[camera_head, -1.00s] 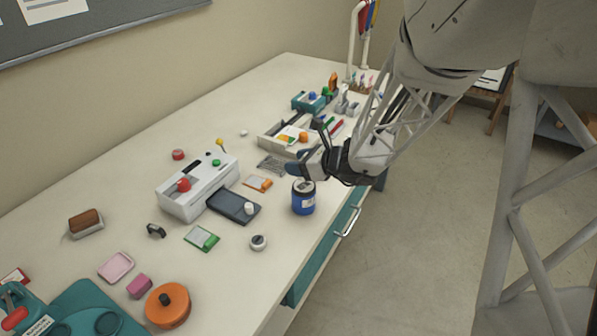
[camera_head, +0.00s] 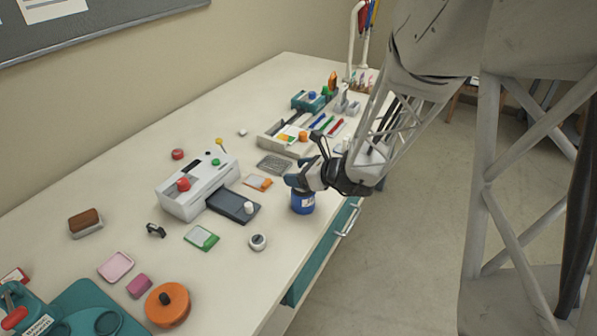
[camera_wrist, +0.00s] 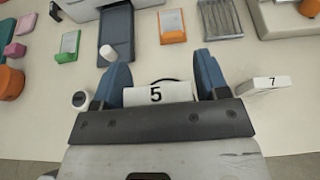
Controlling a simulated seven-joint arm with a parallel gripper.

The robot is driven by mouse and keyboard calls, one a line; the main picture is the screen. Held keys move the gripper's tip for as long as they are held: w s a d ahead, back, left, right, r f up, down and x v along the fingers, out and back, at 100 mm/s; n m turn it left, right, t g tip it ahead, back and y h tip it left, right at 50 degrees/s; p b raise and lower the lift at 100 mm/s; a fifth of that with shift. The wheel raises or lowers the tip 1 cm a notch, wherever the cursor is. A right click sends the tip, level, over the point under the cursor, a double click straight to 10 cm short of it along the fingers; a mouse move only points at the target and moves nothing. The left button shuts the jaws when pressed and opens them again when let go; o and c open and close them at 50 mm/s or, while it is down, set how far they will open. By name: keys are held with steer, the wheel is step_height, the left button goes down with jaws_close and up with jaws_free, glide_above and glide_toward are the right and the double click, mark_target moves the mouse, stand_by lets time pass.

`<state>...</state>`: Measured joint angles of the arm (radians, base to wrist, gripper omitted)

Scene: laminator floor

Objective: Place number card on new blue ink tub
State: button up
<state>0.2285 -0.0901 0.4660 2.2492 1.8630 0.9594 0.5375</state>
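The blue ink tub (camera_head: 303,204) stands near the front edge of the bench in the head view, with its top hidden by my gripper. My gripper (camera_head: 297,181) is right over the tub. In the wrist view its two blue fingers (camera_wrist: 161,80) stand on either side of a white number card marked 5 (camera_wrist: 157,94), and the fingers look closed on its ends. A thin dark curved edge shows just behind the card. I cannot tell whether the card touches the tub. Another white card marked 7 (camera_wrist: 268,83) stands to the right.
A white laminator (camera_head: 197,185) with a dark tray (camera_head: 233,205) stands left of the tub. A small round grey-white item (camera_head: 258,242), a green-edged card (camera_head: 202,237) and an orange-edged card (camera_head: 258,183) lie nearby. A wire mesh piece (camera_head: 275,165) lies behind.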

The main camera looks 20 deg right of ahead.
steer(key=shift+o, duration=0.6)
steer(key=shift+r, duration=0.1)
steer(key=shift+r, duration=0.1)
steer(key=v, duration=1.2)
steer(key=shift+a, duration=0.1)
stand_by(0.5)
